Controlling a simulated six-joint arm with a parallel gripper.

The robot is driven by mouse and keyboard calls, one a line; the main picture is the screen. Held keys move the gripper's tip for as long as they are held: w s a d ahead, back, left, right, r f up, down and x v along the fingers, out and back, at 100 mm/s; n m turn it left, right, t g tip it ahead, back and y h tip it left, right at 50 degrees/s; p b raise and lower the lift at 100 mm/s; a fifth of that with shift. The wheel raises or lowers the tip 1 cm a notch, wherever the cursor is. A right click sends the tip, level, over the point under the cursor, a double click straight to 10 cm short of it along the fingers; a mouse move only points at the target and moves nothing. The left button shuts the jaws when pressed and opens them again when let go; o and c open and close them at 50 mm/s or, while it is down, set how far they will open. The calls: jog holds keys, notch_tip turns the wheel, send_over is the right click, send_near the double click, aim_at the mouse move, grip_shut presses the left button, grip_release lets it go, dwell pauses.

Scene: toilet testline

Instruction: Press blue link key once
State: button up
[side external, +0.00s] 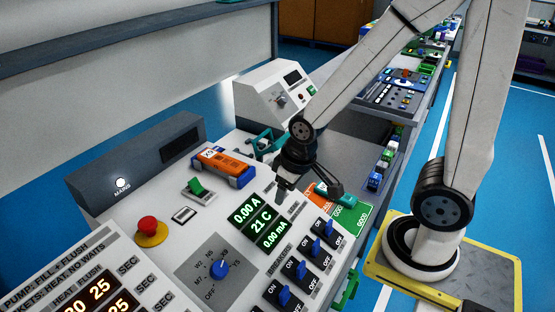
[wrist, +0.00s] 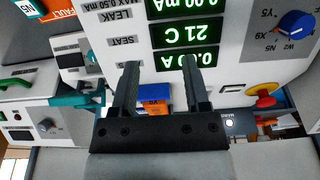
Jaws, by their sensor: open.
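My gripper (side external: 281,190) hangs over the back part of the sloped test panel, just behind the green readouts. In the wrist view its two dark fingers (wrist: 160,64) are apart with nothing held between them. An orange box with blue ends (side external: 224,166) lies on the panel to the left of the gripper. Its blue end (wrist: 155,92) shows between the fingers in the wrist view, lower down and apart from them. No part is readable as a link key, so I cannot tell which blue part it is.
A white instrument box (side external: 262,97) stands behind. Teal clips (wrist: 78,96) are close by.

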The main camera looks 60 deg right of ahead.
grip_shut()
dwell(1.4)
